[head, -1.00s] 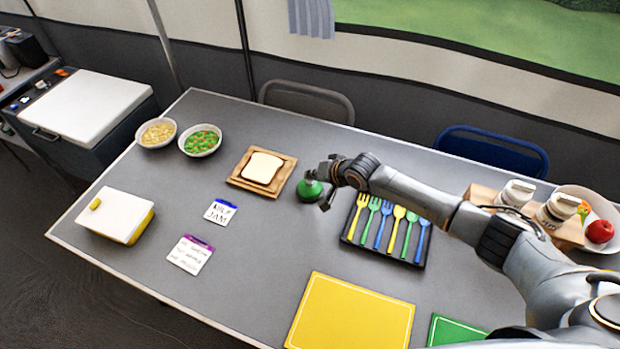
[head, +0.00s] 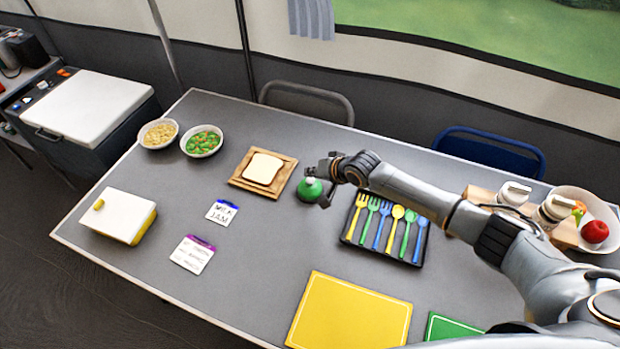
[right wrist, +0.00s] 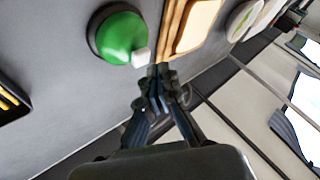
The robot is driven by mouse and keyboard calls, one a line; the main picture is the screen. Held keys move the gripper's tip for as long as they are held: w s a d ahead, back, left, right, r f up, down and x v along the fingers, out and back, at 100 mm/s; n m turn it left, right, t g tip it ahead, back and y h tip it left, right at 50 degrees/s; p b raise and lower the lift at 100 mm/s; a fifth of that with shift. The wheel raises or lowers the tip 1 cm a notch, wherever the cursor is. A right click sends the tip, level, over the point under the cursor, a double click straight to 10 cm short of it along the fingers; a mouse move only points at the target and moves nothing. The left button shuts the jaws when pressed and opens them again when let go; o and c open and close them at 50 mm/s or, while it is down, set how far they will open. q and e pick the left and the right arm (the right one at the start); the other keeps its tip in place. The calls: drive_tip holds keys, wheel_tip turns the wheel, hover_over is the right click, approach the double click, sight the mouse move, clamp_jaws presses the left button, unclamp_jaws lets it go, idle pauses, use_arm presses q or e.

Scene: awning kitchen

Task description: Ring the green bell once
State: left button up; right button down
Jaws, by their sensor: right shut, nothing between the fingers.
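The green bell (head: 309,191) stands on the grey table, just right of the wooden board with bread. It has a green dome on a dark base, and in the right wrist view the bell (right wrist: 121,37) shows a pale button on top. My right gripper (head: 320,178) is shut and empty, close beside and above the bell. In the right wrist view the shut fingertips (right wrist: 163,72) are near the pale button; I cannot tell whether they touch it. My left gripper is not in view.
Bread lies on a wooden board (head: 236,178). A black cutlery tray (head: 400,257) with several coloured utensils is right of the bell. A yellow mat (head: 350,312), two note cards and a white-yellow box (head: 118,214) lie around. The table between bell and yellow mat is clear.

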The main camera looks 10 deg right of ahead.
sight(312, 182)
drive_tip(key=shift+r+p, duration=2.45)
drive_tip(key=shift+r, duration=0.15)
drive_tip(key=shift+f, duration=0.1)
